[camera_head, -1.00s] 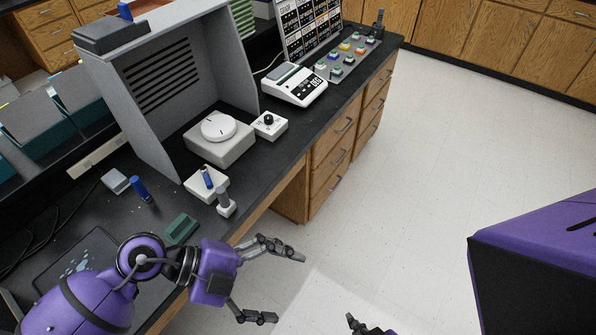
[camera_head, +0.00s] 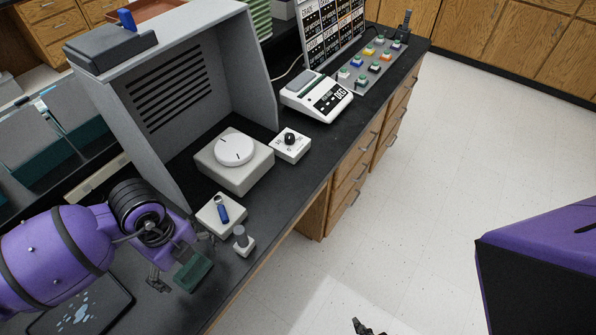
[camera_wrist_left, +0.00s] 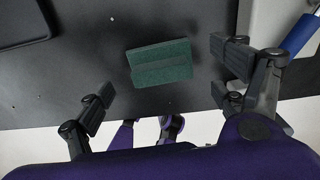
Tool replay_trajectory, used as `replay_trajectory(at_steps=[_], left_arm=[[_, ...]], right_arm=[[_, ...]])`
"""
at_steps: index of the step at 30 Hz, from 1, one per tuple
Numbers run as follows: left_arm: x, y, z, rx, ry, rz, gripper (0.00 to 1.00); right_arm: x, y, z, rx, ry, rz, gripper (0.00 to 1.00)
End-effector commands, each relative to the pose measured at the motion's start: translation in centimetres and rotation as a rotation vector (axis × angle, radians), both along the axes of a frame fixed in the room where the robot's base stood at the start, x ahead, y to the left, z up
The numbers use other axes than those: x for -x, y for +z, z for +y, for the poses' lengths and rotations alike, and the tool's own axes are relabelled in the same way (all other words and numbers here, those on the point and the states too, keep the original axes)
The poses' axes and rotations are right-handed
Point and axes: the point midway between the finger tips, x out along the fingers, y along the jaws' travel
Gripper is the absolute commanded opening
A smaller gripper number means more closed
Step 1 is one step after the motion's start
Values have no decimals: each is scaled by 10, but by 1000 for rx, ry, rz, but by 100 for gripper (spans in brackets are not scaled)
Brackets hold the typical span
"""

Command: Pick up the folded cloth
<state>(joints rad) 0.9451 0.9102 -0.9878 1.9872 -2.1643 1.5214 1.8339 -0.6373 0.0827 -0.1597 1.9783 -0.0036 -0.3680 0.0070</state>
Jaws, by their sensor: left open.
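The folded cloth is a small dark green block with a crease (camera_head: 194,271), lying flat on the black bench near its front edge. My left gripper (camera_head: 183,262) is above the bench at the cloth and partly covers it. In the left wrist view the cloth (camera_wrist_left: 160,63) lies between and a little beyond the spread fingers of the left gripper (camera_wrist_left: 164,86), with clear gaps on both sides. The left gripper is open and empty.
A small white block with a grey post (camera_head: 242,243) and a white base with a blue-handled part (camera_head: 221,214) stand close to the cloth. A grey hood (camera_head: 265,90) stands behind.

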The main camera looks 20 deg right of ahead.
Motion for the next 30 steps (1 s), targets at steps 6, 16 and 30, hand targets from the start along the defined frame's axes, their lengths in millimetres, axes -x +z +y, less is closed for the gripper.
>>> replay_trajectory(at_steps=[6,16,30], left_arm=[[1,-24,-1,1,-2,2,88],[0,-24,0,1,-2,0,75],[0,-24,0,1,-1,0,40]], right_arm=[[-11,4,1,-1,4,-21,0],[-12,5,2,-3,4,-24,0],[-13,5,3,-5,1,-24,0]])
